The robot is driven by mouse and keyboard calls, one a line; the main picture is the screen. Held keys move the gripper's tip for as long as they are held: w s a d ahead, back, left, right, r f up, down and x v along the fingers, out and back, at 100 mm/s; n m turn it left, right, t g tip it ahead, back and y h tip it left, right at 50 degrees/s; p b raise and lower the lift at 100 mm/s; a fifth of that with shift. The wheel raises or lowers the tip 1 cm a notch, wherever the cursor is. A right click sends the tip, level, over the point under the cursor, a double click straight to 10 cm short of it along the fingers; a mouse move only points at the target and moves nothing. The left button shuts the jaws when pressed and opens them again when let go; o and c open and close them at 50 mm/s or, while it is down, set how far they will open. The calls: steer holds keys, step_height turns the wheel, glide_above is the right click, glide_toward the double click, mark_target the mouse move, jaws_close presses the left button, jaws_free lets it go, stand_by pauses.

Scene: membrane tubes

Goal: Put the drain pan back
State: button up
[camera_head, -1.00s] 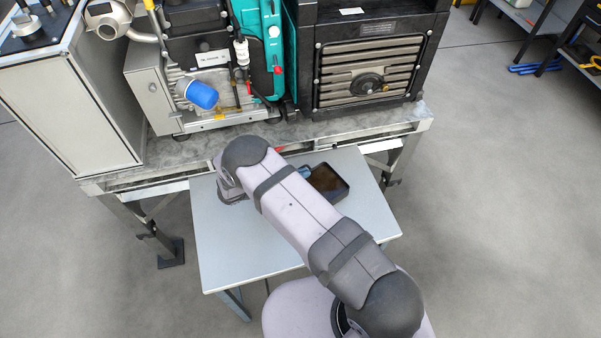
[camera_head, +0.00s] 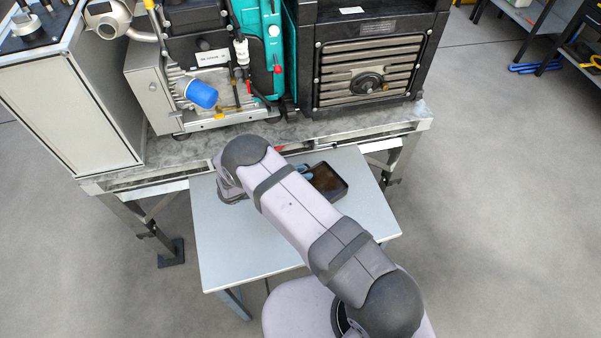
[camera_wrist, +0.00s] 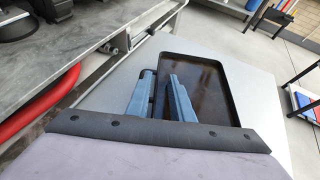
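The drain pan (camera_head: 343,192) is a shallow black rectangular tray with a brown, shiny inside. It rests on the light grey side table, partly hidden behind my arm in the head view. It also shows in the wrist view (camera_wrist: 215,85). My gripper (camera_wrist: 161,75) has two blue fingers with a gap between them. One finger appears just outside the pan's left wall and the other inside it, with the dark wall between them. I cannot tell whether either finger touches the wall. In the head view only a bit of the blue fingers shows beside the pan.
The grey table (camera_head: 240,245) is otherwise clear. Behind it stands a metal bench (camera_head: 170,160) with a blue-filtered pump (camera_head: 202,94) and a black slatted unit (camera_head: 370,70). A red curved tube (camera_wrist: 40,105) runs along the bench in the wrist view.

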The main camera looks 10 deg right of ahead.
steer(key=b+v, duration=0.3)
steer(key=v, duration=0.9)
steer(key=shift+b, duration=0.35)
steer(key=s+d+r+m+g, duration=0.1)
steer(key=d, duration=0.1)
steer(key=s+d+r+m+g+y, duration=0.1)
steer(key=m, duration=0.1)
steer(key=s+d+r+m+g, duration=0.1)
steer(key=d, duration=0.1)
steer(key=shift+s+d+r+m+g+y, duration=0.1)
steer(key=shift+s+d+m+g+y, duration=0.2)
steer(key=shift+s+m, duration=0.1)
steer(key=s+d+r+m+y, duration=0.1)
steer(key=s+r+m+y, duration=0.1)
steer(key=s+m, duration=0.3)
steer(key=s+d+r+m+y, duration=0.2)
steer(key=s+m+y, duration=0.2)
steer(key=s+m, duration=0.2)
steer(key=s+d+r+m+g+y, duration=0.1)
steer(key=s+r+m+y, duration=0.2)
steer(key=s+m, duration=0.3)
steer(key=shift+d+m+y, duration=0.3)
steer(key=shift+m+y, duration=0.1)
steer(key=shift+y, duration=0.1)
